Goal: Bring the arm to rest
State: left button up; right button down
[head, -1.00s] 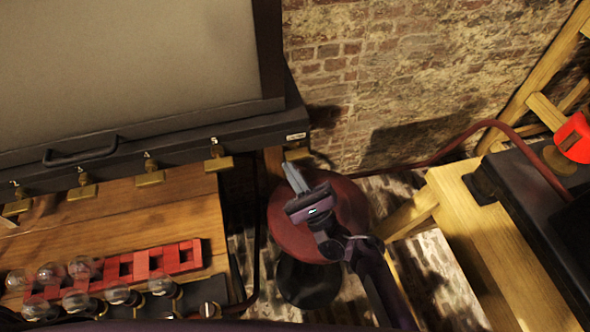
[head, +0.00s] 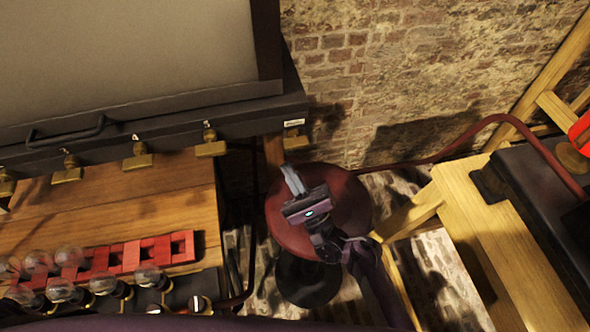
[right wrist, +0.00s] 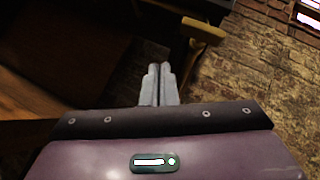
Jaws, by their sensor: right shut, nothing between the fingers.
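My right gripper (head: 293,180) is over the round red stool between the two tables in the head view. Its fingers are together with nothing between them. In the right wrist view the shut fingers (right wrist: 159,84) point away from the camera and are empty. My left gripper does not show in the head view.
A wooden table (head: 150,205) on the left carries a red slotted rack (head: 130,256) and several glass jars (head: 152,278). A dark case (head: 150,130) with brass fittings stands behind. The red stool (head: 345,195) stands below. A wooden bench (head: 490,220) is at right, before a brick wall (head: 400,60).

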jog(key=s+d+f+b, duration=0.2)
jog(key=s+f+b, duration=0.1)
jog(key=s+f, duration=0.3)
jog(key=shift+s+d+f, duration=0.25)
jog(key=shift+f, duration=0.15)
jog(key=shift+a, duration=0.1)
